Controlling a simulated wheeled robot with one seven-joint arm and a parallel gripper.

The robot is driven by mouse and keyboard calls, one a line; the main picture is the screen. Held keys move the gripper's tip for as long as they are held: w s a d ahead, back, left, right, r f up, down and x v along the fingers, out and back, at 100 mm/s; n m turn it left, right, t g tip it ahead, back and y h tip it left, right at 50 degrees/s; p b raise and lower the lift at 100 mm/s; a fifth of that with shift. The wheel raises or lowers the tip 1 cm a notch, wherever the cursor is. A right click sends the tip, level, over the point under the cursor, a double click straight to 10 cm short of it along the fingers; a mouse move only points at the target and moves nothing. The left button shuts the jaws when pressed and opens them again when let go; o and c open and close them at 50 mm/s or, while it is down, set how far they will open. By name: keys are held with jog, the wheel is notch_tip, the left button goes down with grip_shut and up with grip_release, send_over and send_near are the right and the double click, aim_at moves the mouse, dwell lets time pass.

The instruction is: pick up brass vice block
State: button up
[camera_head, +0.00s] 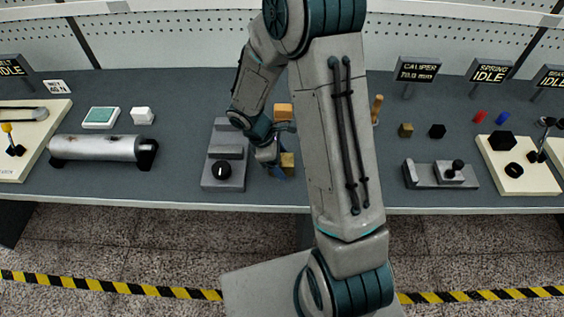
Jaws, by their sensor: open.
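A small brass-coloured block (288,161) is on the grey bench, left of my large arm link, which hides what is to its right. My gripper (277,166) is down at this block, with its fingers pointing towards the bench. Its jaws are open; I cannot tell whether the block is between the fingers or just beside them. A second, darker brass-coloured cube (405,130) stands on the bench to the right of my arm. I cannot tell for sure which is the vice block.
Further left lies a metal cylinder (98,148). Right are a black block (437,131) and a grey slide fixture (440,174). The bench's front edge (130,198) is near.

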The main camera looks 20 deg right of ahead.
aim_at(288, 160)
jog(key=shift+s+d+f, duration=0.1)
jog(key=shift+d+f, duration=0.05)
jog(key=shift+f, duration=0.25)
jog(key=c, duration=1.5)
jog(key=shift+r, duration=0.15)
jog(key=shift+r, duration=0.45)
jog(key=r, duration=0.3)
jog(key=shift+s+d+r+b, duration=0.15)
jog(key=shift+d+r+b, duration=0.05)
jog(key=shift+b, duration=0.15)
jog(key=s+d+r, duration=0.2)
jog(key=s, duration=0.1)
jog(key=s+d+r, duration=0.2)
jog(key=s, duration=0.1)
jog(key=s+d+r, duration=0.2)
jog(key=s, duration=0.1)
jog(key=shift+s+r+b, duration=0.25)
jog(key=shift+b, duration=0.1)
